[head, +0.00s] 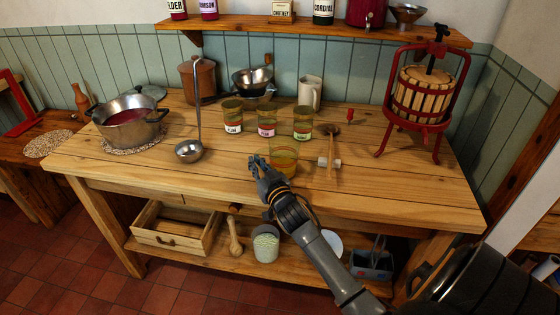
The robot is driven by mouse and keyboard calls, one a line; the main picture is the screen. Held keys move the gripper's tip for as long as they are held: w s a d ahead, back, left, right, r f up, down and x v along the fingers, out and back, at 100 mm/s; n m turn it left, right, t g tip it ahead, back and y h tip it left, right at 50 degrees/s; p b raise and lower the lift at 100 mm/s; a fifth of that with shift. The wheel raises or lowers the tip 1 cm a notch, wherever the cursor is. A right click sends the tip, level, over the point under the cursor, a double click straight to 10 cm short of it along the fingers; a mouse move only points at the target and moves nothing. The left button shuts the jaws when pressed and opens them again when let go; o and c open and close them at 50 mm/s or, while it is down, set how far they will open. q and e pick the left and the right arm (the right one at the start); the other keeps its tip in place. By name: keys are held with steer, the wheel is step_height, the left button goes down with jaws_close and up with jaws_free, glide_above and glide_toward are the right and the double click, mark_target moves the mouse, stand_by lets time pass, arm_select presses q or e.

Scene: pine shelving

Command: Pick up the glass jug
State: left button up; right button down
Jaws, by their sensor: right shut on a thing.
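The glass jug (284,158) is clear with a yellowish tint and stands near the front edge of the wooden worktable (370,190). My right gripper (262,168) reaches in from the lower right and is shut at the jug's left side. The fingers cover that side, so the exact part they hold is hidden. The jug looks upright; whether its base touches the table is hard to tell. My left gripper is not in view.
Several labelled jars, one of them a jar (266,121), stand behind the jug. A ladle (190,150) is to the left, a wooden mallet (331,145) to the right. A pot (130,119) and a red fruit press (419,100) stand further out. The front left tabletop is clear.

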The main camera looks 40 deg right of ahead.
steer(key=shift+r, duration=0.1)
stand_by(0.5)
steer(key=shift+r, duration=1.1)
steer(key=s+d+r, duration=0.2)
steer(key=s+r, duration=0.8)
steer(key=s, duration=0.3)
steer(key=shift+s+d+r+p, duration=0.15)
steer(key=shift+s+r+p, duration=0.15)
steer(key=shift+s+p, duration=0.05)
